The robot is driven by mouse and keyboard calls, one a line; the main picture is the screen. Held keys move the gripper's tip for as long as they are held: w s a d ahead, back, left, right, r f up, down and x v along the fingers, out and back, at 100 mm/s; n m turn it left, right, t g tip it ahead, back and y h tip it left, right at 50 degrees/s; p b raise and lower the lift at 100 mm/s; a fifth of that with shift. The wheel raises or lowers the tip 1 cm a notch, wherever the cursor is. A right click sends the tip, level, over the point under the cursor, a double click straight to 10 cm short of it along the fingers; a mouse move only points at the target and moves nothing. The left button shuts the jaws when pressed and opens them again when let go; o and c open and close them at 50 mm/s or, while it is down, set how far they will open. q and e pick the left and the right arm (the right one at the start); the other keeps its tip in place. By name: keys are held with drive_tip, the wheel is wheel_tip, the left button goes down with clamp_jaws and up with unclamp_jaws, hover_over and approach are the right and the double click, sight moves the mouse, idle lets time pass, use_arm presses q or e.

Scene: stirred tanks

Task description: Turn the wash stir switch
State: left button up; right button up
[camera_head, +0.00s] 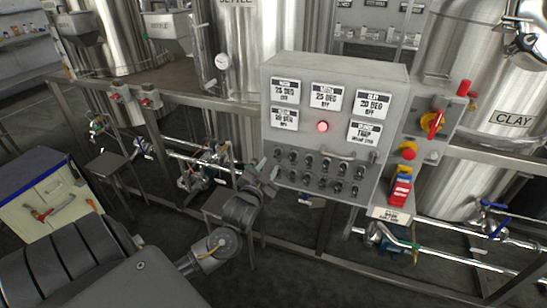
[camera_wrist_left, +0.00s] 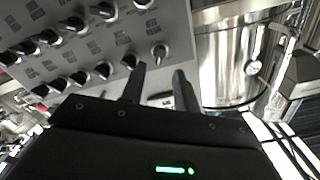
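The grey control panel (camera_head: 385,85) carries two rows of small dark rotary switches (camera_head: 318,172) on its lower half. Their labels are too small to read, so I cannot tell which is the wash stir switch. My left gripper (camera_head: 268,172) is at the panel's lower left edge, beside the left end of the rows. In the left wrist view its two dark fingers (camera_wrist_left: 160,78) stand apart, with a gap between them. One end switch (camera_wrist_left: 159,52) shows just beyond the fingertips, roughly in line with the gap; contact cannot be made out. My right gripper is not in view.
A side panel with a red and yellow rotary switch (camera_head: 433,124) stands right of the control panel. A metal rail (camera_head: 205,101) and pipes run below and behind it. Large steel tanks (camera_head: 482,115) stand behind. A white cabinet (camera_head: 50,195) is at the left.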

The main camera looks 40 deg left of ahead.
sight(276, 156)
use_arm(q)
drive_tip(key=shift+p+x, duration=0.35)
drive_tip(key=shift+x, duration=2.35)
clamp_jaws()
